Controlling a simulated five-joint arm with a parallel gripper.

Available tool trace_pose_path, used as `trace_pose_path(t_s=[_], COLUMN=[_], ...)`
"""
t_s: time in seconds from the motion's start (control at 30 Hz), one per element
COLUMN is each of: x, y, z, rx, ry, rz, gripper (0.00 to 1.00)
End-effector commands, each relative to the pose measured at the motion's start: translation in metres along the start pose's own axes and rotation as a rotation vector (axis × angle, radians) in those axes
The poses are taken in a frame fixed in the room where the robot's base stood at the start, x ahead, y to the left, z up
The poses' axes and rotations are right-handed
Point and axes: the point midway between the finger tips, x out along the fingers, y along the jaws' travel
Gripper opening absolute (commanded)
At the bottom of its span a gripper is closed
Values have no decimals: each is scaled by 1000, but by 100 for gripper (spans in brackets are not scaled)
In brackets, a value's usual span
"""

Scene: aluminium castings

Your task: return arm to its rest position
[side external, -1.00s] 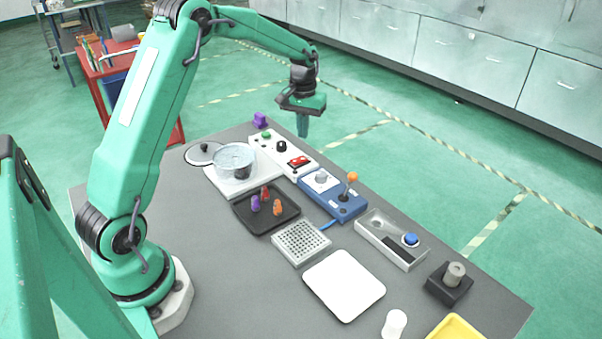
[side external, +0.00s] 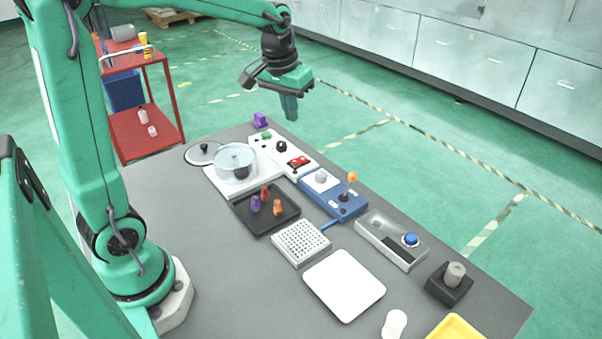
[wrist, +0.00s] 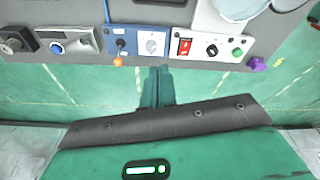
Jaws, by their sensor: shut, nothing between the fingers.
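My gripper (side external: 289,106) is a green tool pointing down, shut and empty. In the side view it hangs in the air above the far edge of the grey table (side external: 215,290), near the purple block (side external: 260,120) and the white panel with a red switch (side external: 298,161). In the wrist view the fingers (wrist: 157,72) are together, with green floor behind them and the table edge beyond. No object of the task is held.
On the table are a glass pot (side external: 235,160), a black tray with small figures (side external: 266,213), a blue joystick box (side external: 340,203), a perforated block (side external: 300,242), a white plate (side external: 344,285) and a grey box with a blue button (side external: 392,240). A red cart (side external: 148,130) stands behind.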

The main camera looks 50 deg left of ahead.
Motion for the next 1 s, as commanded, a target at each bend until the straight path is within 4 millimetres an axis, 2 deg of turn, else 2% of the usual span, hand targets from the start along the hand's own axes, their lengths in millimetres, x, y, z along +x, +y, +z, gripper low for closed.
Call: trace_pose_path(t_s=[0.2, 0.5, 0.8, 1.0], x=[-29, -52, -59, -57], y=[9, 15, 16, 15], z=[39, 95, 149, 176], rx=[64, 151, 234, 277], ry=[63, 143, 224, 267], rz=[16, 39, 62, 74], gripper=[0, 0, 0, 0])
